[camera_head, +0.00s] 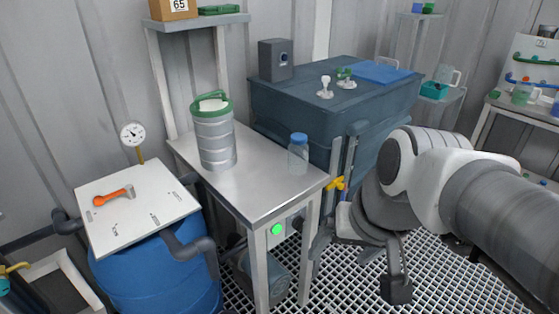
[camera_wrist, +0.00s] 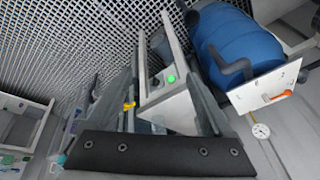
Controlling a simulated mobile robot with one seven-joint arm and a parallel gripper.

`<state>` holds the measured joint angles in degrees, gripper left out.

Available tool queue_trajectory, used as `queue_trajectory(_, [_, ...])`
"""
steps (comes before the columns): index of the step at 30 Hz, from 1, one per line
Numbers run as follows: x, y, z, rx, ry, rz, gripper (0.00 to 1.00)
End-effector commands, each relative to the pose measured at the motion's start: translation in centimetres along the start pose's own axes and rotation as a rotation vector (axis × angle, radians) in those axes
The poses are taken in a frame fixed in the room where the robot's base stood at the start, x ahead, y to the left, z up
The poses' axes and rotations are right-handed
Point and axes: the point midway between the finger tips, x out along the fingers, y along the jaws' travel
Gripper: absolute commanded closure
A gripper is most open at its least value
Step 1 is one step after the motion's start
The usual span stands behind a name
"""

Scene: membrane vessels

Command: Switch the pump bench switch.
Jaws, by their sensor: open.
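The pump bench (camera_head: 260,205) is a steel-topped table in the middle of the head view. A lit green round light (camera_head: 277,229) sits on its front face. A small dark part (camera_head: 297,222) to the right of the light may be the switch; its setting is too small to tell. The wrist view also shows the bench (camera_wrist: 180,110) and the green light (camera_wrist: 171,79). My gripper (camera_head: 357,268) is open and empty, to the right of the bench front and apart from it. In the wrist view its fingers (camera_wrist: 160,75) spread on either side of the bench.
A metal canister (camera_head: 215,140) and a blue-capped bottle (camera_head: 298,155) stand on the bench. A blue barrel (camera_head: 160,275) with a white board (camera_head: 135,205) is at left. A yellow valve handle (camera_head: 335,183) is close to the bench's right corner. Grating floor (camera_head: 440,270) lies open at lower right.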

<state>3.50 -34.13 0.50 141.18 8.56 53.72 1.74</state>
Motion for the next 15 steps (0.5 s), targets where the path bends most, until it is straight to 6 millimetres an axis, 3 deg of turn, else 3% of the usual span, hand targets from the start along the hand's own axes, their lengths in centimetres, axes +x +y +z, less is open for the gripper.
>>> queue_trajectory(6, [3.1,-1.7,-0.8,0.280,-0.219,-0.120,0.15])
queue_trajectory(15, [8.8,-2.7,-3.3,0.683,-0.504,-0.299,0.15])
